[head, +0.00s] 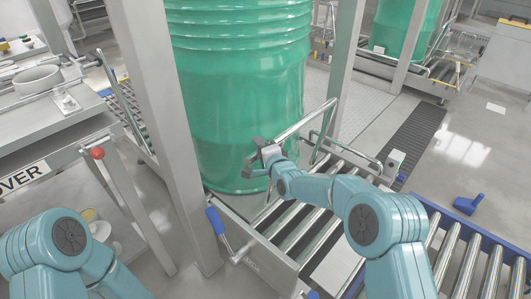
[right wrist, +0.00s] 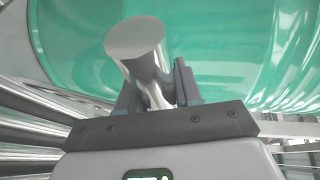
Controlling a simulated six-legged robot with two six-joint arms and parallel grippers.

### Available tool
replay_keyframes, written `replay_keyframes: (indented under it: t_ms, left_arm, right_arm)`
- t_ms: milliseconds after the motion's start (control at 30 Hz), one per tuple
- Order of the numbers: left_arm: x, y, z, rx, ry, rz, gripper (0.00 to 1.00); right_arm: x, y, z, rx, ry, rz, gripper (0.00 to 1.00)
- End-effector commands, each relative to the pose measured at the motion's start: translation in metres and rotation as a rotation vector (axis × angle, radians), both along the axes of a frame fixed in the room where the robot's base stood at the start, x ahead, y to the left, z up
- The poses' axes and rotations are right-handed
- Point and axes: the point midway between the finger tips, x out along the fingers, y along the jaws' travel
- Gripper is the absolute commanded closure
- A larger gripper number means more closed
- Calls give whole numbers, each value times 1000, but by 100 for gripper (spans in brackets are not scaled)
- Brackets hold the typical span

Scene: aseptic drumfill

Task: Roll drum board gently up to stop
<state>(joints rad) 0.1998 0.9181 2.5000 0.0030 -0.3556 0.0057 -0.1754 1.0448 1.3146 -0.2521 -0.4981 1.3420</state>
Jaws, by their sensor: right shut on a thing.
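A large green drum (head: 245,105) stands upright between steel posts, at the far end of a roller conveyor (head: 310,232). The board under it is mostly hidden, so I cannot tell its edges. My right gripper (head: 264,155) is in front of the drum's lower wall, shut on a round steel bar (head: 305,121). In the right wrist view the fingers (right wrist: 157,85) close around the bar, whose round end (right wrist: 136,38) faces me; the green drum (right wrist: 220,45) fills the background. I cannot tell whether the gripper touches the drum. My left gripper is out of view.
A blue-handled lever (head: 216,222) is at the conveyor's near left corner. Steel posts (head: 160,110) stand close on both sides of the drum. A table with a red-knobbed lever (head: 97,153) is at left. More blue-framed rollers (head: 470,255) lie at right.

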Motion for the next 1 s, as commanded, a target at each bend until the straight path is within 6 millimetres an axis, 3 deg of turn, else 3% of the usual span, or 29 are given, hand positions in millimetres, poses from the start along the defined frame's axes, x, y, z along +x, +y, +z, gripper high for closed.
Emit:
replay_keyframes:
  t_ms: [500,1000]
  left_arm:
    - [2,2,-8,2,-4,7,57]
    - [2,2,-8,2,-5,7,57]
  right_arm:
    - [19,18,2,2,-6,-2,100]
    - [21,19,3,2,-5,-3,100]
